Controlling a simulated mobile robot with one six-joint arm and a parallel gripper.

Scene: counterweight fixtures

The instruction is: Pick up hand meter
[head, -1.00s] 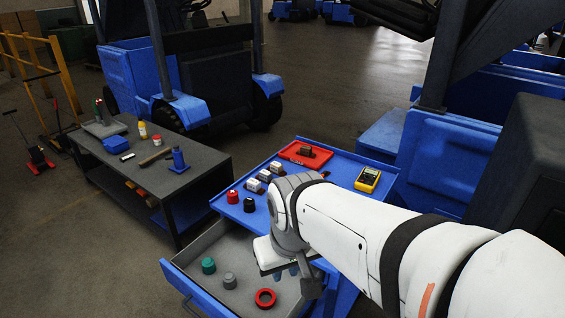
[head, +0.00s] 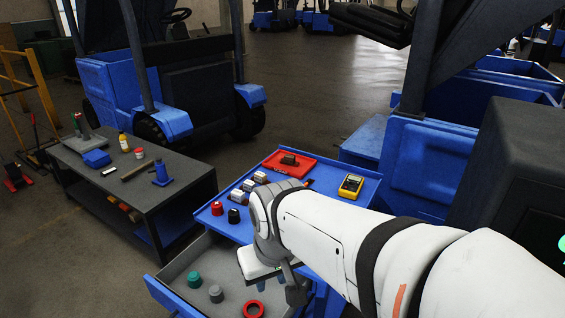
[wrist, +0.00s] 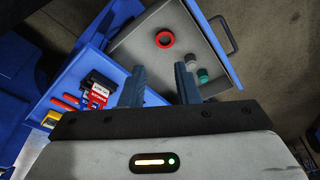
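The hand meter (head: 350,186) is a yellow device with a dark face. It lies on the blue cart top near its right edge, right of a red tray. In the wrist view a yellow corner at the left, probably the hand meter (wrist: 51,118), is partly cut off by my gripper's housing. My gripper (wrist: 158,72) is open and empty, its two dark fingers apart, above the open drawer side of the cart. It is well away from the meter.
On the blue cart top (head: 322,200) are a red tray (head: 275,166) with a dark block, several small blocks, and a red knob (head: 217,208). The open drawer (head: 215,265) holds a red ring (head: 253,309) and green and grey caps. A dark bench (head: 190,185) stands left.

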